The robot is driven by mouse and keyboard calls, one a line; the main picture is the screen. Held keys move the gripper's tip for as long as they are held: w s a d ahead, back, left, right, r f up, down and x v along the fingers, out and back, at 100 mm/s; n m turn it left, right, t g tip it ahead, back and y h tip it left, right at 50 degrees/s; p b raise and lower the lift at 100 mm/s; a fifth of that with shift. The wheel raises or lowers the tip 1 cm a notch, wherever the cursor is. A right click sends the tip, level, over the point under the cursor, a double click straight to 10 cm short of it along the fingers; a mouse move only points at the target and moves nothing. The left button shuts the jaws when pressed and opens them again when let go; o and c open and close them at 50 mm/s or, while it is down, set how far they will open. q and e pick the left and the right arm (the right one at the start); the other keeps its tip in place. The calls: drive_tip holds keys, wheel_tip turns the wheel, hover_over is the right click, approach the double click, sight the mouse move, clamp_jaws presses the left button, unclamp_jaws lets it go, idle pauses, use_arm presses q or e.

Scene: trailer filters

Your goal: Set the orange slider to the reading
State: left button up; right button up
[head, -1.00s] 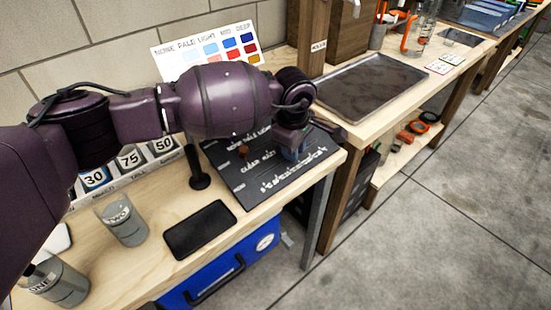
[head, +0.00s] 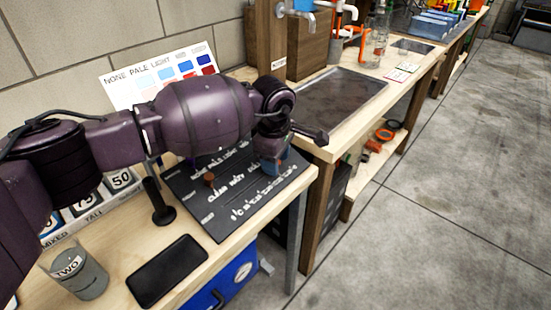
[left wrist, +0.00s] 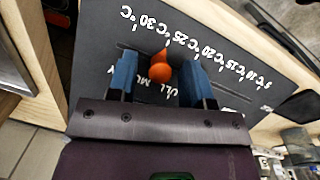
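A dark board (head: 205,218) with white lettering lies on the bench in the head view. My left gripper (head: 272,166) is over its far right part, pointing down. In the left wrist view, the orange slider (left wrist: 161,70) shows between the blue fingers of my left gripper (left wrist: 159,80), with gaps on both sides. The fingers are open. The slider is near the 25°C and 30°C marks of the temperature scale on the board (left wrist: 95,50). A second, reddish-brown knob (head: 209,180) stands on the board's left part. My right gripper is not in view.
A black upright post (head: 158,203) and a flat black slab (head: 167,270) are left of the board. A cup marked TWO (head: 80,275) stands farther left. A colour chart (head: 122,92) leans at the back. A grey tray (head: 340,100) lies on the bench beyond. Floor is clear at right.

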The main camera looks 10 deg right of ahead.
use_arm(q)
wheel_tip(320, 180, up, 11)
drive_tip(key=p, duration=0.2)
drive_tip(key=shift+s+a+f, duration=0.15)
drive_tip(key=shift+s+a, duration=0.15)
drive_tip(key=shift+s, duration=0.1)
idle(0.3)
